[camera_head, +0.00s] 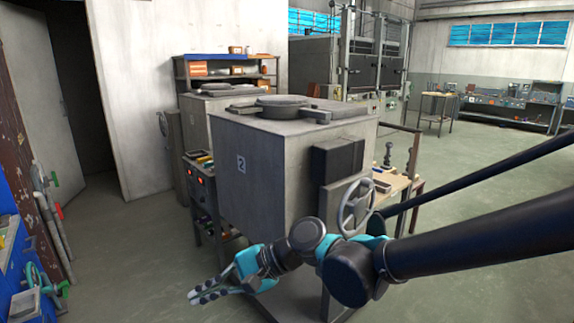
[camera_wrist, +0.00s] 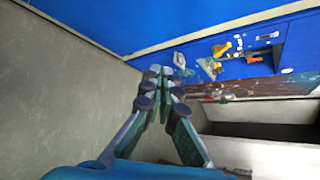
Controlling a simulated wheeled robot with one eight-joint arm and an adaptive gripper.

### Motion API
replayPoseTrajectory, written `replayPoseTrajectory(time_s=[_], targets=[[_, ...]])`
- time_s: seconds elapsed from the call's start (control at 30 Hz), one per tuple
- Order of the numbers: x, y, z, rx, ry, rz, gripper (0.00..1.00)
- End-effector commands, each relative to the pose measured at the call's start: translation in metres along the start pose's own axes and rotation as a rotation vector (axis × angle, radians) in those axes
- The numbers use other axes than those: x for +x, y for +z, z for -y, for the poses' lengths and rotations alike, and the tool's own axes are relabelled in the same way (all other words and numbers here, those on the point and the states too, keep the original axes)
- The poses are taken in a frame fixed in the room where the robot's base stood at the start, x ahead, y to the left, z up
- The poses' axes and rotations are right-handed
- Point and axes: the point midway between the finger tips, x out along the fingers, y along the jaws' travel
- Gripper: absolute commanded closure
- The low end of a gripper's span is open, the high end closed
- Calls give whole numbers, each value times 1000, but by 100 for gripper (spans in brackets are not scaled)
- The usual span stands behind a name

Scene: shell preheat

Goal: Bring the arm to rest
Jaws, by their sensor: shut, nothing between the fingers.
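My gripper (camera_head: 207,292) is at the end of my black and teal arm, low in front of the grey furnace marked 2 (camera_head: 265,165). It points to the left over the bare floor. In the wrist view my gripper (camera_wrist: 162,75) shows its two fingers with the tips together and nothing between them. My arm reaches in from the right and passes in front of the furnace's lower part and close to its handwheel (camera_head: 356,204). I cannot tell whether it touches the wheel.
A blue cabinet (camera_head: 12,262) with valves stands at the left edge; a blue panel with yellow-handled items (camera_wrist: 222,48) shows in the wrist view. A second furnace (camera_head: 196,112) and shelf (camera_head: 222,70) stand behind. Floor (camera_head: 125,245) between cabinet and furnace is clear.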

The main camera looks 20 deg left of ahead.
Motion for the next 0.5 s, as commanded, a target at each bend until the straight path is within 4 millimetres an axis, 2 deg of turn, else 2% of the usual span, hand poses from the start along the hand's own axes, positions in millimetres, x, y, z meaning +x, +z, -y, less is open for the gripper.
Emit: replayPoseTrajectory(time_s=[0.03,0.2,0.37,0.5], targets=[[-19,-27,-6,-34,-3,-65,100],[-81,-102,-34,-160,34,-268,100],[-144,-159,-72,-255,111,-449,100],[-201,-198,-114,-316,207,-593,100]])
